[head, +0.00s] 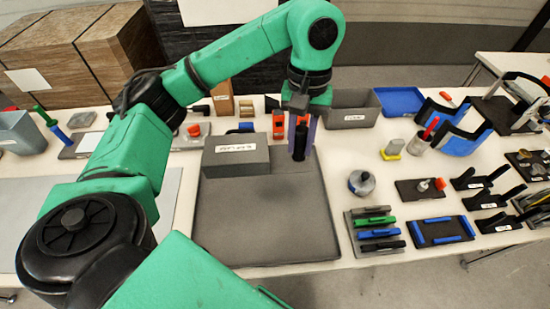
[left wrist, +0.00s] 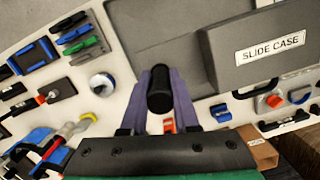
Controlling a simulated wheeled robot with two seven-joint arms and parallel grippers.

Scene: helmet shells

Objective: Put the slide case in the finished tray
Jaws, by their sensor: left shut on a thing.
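The slide case (head: 237,158) is a grey box with a white label at the back of the grey mat (head: 265,220). In the left wrist view the case (left wrist: 245,70) is at the upper right, its label readable. I cannot tell whether the case is lifted. A grey open tray (head: 352,109) with a small label stands right of the gripper; its text is not legible. My right gripper is out of view.
A blue tray (head: 401,101) stands beside the grey tray. Orange-red items (head: 278,124) stand close behind the gripper. A round metal container (head: 361,183), a rack of coloured bars (head: 375,230) and blue shells (head: 462,135) lie to the right. The mat's front is clear.

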